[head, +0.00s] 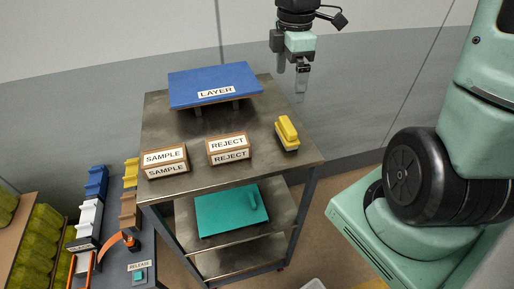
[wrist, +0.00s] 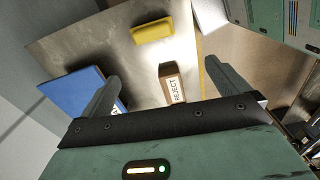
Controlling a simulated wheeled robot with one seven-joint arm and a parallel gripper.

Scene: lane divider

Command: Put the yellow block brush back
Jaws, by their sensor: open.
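The yellow block brush (head: 287,132) lies on the right side of the metal cart's top shelf (head: 290,160), right of the REJECT block. It also shows in the wrist view (wrist: 153,31), near the top. My gripper (head: 292,78) is above the back right of the cart, apart from the brush. In the wrist view its two fingers (wrist: 162,85) are spread wide with nothing between them that they touch.
A blue LAYER board (head: 215,82) stands raised at the back of the cart. Wooden SAMPLE (head: 165,161) and REJECT (head: 228,148) blocks sit in front. A teal board (head: 231,210) lies on the shelf below. Holders with blue, white and yellow pieces (head: 95,185) stand at lower left.

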